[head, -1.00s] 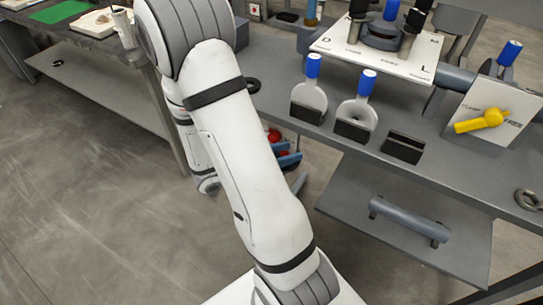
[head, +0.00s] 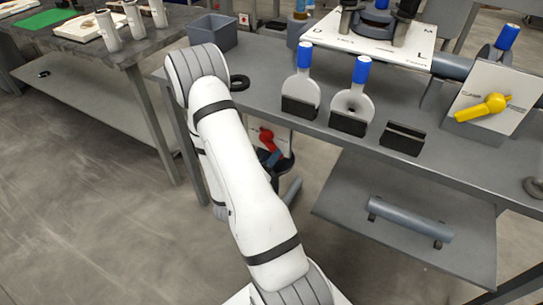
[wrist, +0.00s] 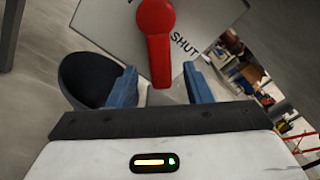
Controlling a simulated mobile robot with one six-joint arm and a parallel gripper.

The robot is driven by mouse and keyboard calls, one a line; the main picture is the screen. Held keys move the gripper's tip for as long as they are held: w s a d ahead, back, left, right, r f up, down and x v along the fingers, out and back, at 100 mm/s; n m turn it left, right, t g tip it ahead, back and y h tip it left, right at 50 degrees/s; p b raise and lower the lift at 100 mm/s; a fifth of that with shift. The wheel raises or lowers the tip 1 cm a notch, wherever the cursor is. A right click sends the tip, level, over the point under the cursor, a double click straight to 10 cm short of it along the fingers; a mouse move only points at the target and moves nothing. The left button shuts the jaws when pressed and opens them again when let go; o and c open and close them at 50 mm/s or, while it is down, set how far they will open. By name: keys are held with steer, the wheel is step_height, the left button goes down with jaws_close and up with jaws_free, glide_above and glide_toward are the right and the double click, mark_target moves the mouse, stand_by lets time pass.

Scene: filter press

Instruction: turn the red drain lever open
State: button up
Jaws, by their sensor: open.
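The red drain lever (wrist: 155,40) sits on a pale plate (wrist: 205,25) marked "SHUT" in the wrist view. Its round hub is at the top and its handle points down toward my gripper (wrist: 160,84). My gripper is open, with one blue finger on each side of the handle's lower end. I cannot tell whether either finger touches it. In the head view, the red lever (head: 267,139) shows below the bench edge, beside my forearm. A blue part of my gripper (head: 273,158) shows just under it; the rest is hidden.
A dark round bucket (wrist: 88,78) stands left of the fingers in the wrist view. The grey bench (head: 420,165) overhangs the lever area and carries blue-handled plates and a yellow lever (head: 483,108). A lower shelf (head: 400,225) juts out at right. Floor at left is clear.

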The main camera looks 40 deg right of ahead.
steer(key=shift+x, duration=0.95)
jaws_close()
